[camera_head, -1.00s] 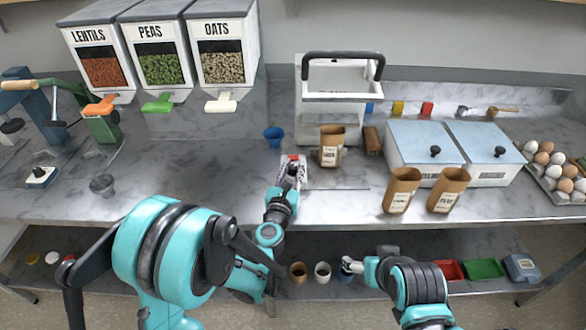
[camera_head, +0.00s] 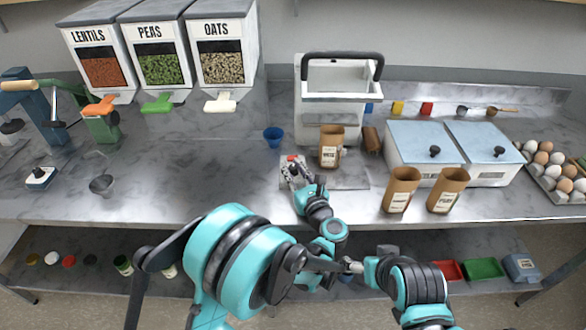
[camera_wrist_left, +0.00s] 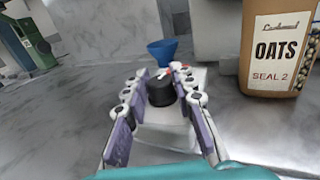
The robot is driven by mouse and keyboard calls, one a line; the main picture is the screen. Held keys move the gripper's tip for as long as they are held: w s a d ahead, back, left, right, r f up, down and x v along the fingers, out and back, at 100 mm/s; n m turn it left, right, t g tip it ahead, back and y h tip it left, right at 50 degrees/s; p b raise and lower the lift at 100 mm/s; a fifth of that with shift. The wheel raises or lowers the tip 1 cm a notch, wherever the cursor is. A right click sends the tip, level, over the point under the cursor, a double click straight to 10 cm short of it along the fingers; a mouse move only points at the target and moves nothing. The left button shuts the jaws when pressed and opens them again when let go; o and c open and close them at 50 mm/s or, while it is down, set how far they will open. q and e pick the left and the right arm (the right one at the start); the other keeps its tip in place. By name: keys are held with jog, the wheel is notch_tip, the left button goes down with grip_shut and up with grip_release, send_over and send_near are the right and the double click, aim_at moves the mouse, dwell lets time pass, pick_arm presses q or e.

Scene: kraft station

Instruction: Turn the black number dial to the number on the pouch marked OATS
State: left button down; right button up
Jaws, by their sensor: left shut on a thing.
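The black number dial (camera_wrist_left: 161,91) sits on a small white unit (camera_wrist_left: 168,130) on the counter. My left gripper (camera_wrist_left: 160,88) has its fingers on both sides of the dial and is shut on it. In the head view the left gripper (camera_head: 293,170) is at the unit and hides most of the dial. The pouch marked OATS (camera_wrist_left: 278,50) stands just right of the gripper, and its label reads SEAL 2. It shows in the head view (camera_head: 331,148) in front of the white machine. The dial's numbers cannot be read. My right gripper (camera_head: 352,267) is low, in front of the counter edge; its jaws are unclear.
A blue funnel cup (camera_wrist_left: 162,51) stands behind the dial. Two more brown pouches (camera_head: 400,190) (camera_head: 448,190) stand to the right, before two lidded bins (camera_head: 425,140). The white machine (camera_head: 340,105) is behind. The counter left of the dial is mostly clear.

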aim_at(293, 166)
dwell(0.4)
pick_arm(q)
jog(key=c, duration=1.2)
grip_release()
jog(key=shift+w, duration=0.1)
notch_tip(293, 166, up, 10)
